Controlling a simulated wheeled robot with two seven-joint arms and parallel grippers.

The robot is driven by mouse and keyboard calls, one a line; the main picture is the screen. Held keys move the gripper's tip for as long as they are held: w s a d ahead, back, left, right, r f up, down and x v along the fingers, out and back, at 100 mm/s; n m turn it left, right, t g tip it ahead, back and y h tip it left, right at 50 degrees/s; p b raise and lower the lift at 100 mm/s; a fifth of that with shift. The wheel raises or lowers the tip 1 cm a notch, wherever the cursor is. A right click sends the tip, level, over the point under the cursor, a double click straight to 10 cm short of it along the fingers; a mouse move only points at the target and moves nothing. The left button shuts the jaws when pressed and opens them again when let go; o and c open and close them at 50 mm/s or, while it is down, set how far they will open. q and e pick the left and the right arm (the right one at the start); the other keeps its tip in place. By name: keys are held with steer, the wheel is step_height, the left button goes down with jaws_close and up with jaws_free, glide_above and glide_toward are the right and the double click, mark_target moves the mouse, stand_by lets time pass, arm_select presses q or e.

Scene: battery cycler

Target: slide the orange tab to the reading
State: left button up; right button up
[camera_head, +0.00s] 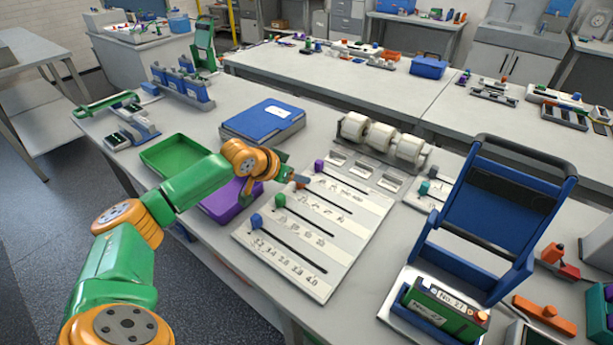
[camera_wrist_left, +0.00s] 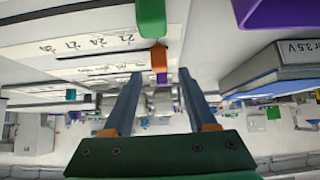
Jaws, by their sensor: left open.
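The pale slider board (camera_head: 345,248) lies on the table with several parallel slots and printed scales. The orange tab (camera_head: 300,179) sits at the left end of its slot, between the green tab (camera_head: 280,200) and the purple tab (camera_head: 319,165). My left gripper (camera_head: 287,177) is at the orange tab. In the left wrist view, the gripper (camera_wrist_left: 160,74) is open, with the orange tab (camera_wrist_left: 159,59) near the fingertips, between their lines; contact cannot be told. A blue-topped unit (camera_head: 262,118) carries a white label, which reads 3.5V in the wrist view (camera_wrist_left: 298,48).
The blue tab (camera_head: 256,221) is at the left end of the nearest slot. A purple tray (camera_head: 217,208) and green tray (camera_head: 172,152) lie left of the board. White rolls (camera_head: 381,137) stand behind it. A blue frame (camera_head: 490,215) and battery (camera_head: 446,310) stand right.

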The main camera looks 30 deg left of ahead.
arm_select(q)
steer(key=x, duration=0.4)
steer(key=shift+f, duration=0.1)
steer(key=shift+s, duration=0.15)
steer(key=shift+s+r, duration=0.1)
steer(key=shift+r, duration=0.1)
jaws_close()
stand_by(1.0)
